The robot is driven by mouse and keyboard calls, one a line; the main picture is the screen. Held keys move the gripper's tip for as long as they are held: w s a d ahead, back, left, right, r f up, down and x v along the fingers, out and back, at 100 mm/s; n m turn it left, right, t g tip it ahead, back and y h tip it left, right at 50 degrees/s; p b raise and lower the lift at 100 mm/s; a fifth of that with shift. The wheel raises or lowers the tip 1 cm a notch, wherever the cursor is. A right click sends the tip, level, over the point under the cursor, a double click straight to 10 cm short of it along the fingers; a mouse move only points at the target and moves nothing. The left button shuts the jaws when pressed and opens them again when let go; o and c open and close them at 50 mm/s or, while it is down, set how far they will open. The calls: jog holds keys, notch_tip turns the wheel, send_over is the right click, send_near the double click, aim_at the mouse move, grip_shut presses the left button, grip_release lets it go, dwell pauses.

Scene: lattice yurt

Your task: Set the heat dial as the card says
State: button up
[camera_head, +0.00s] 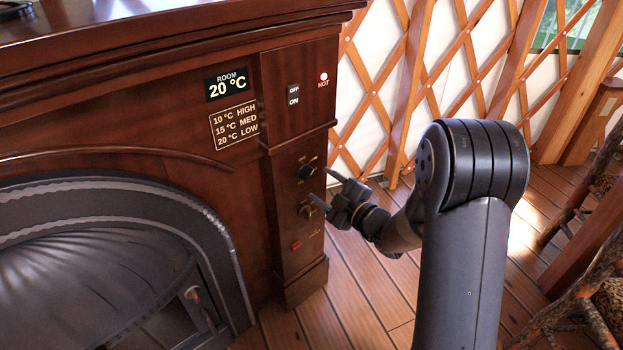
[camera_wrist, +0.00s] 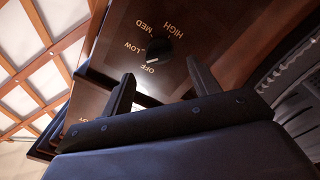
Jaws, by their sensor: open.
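The heat dial is a round black knob (camera_wrist: 158,49) on a brown panel marked OFF, LOW, MED and HIGH. Its pale mark appears to point at OFF. The dial also shows in the head view (camera_head: 306,171) on the fireplace's right pillar. The card (camera_head: 234,124) reads 10 °C HIGH, 15 °C MED, 20 °C LOW. The room display (camera_head: 228,85) above it reads 20 °C. My gripper (camera_head: 327,189) is open and empty in front of the pillar. In the wrist view, its fingertips (camera_wrist: 160,71) are spread, with the dial beyond them, apparently untouched.
An OFF/ON switch (camera_head: 293,96) and a lit HOT lamp (camera_head: 323,77) are above the dial. A second knob (camera_head: 305,211) and a small red control (camera_head: 296,245) are below it. The arched stove opening (camera_head: 205,235) is left. Wooden floor (camera_head: 362,283) lies clear beside the pillar.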

aim_at(310, 176)
jog(key=b+x, duration=0.1)
jog(key=x, duration=0.4)
jog(key=shift+w+a, duration=0.1)
jog(key=shift+a, duration=0.05)
jog(key=shift+c, duration=0.6)
jog(key=c, duration=0.8)
jog(key=shift+m+p, duration=0.5)
jog(key=shift+m, duration=1.5)
jog(key=shift+c, duration=0.2)
jog(key=o, duration=1)
jog(key=shift+c, duration=0.2)
